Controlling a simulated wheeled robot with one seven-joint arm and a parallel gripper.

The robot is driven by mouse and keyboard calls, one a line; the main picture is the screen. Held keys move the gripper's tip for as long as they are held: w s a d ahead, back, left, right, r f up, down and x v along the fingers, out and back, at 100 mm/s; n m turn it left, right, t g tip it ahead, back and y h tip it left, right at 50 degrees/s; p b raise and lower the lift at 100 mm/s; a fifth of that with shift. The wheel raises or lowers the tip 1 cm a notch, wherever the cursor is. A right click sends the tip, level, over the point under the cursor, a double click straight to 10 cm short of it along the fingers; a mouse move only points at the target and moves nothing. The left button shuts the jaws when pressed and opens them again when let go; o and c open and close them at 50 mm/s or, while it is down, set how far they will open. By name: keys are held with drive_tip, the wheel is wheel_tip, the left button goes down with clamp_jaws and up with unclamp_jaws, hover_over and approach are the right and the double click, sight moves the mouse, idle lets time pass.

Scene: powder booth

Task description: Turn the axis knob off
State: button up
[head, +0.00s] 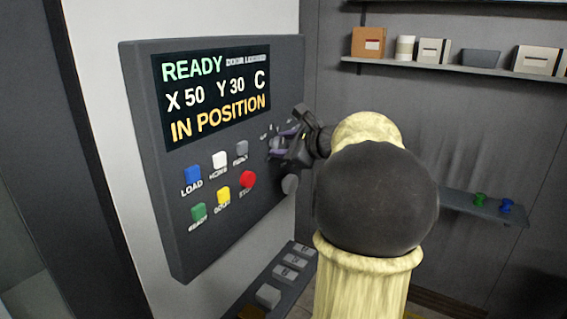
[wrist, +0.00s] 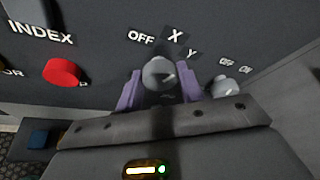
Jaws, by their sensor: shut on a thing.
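The axis knob (wrist: 158,73) is a round grey knob on the dark control panel, with the labels OFF, X and Y above it in the wrist view. My gripper (wrist: 161,90) has its two purple fingers on either side of this knob and is shut on it. I cannot tell which label the knob points to. In the head view my gripper (head: 284,148) is at the right part of the panel (head: 150,200) and largely hides the knob.
A second grey knob (wrist: 222,87), labelled OFF and ON, sits close to my right finger. A red button (wrist: 62,72) is to the left. The panel's screen (head: 212,97) reads READY, X 50, Y 30 C, IN POSITION. Shelves (head: 460,68) hang at the right.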

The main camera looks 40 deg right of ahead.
drive_tip(key=n+t+b, duration=0.1)
drive_tip(key=n+b, duration=0.2)
drive_tip(key=b, duration=0.6)
drive_tip(key=f+n+t+h+b, duration=0.1)
drive_tip(key=n+b, duration=0.3)
drive_tip(key=b, duration=0.6)
drive_tip(key=n+t+b, duration=0.2)
drive_tip(key=n+b, duration=0.2)
drive_tip(key=b, duration=0.5)
drive_tip(key=shift+a+f+t+h+b, duration=0.1)
drive_tip(key=shift+f+t+h+b, duration=0.1)
drive_tip(key=shift+t+h+b, duration=0.15)
drive_tip(key=shift+r+n+b, duration=0.1)
drive_tip(key=shift+n+b, duration=0.2)
drive_tip(key=shift+n, duration=0.1)
drive_tip(key=o, duration=1)
drive_tip(key=shift+r, duration=0.1)
drive_tip(key=shift+s, duration=0.1)
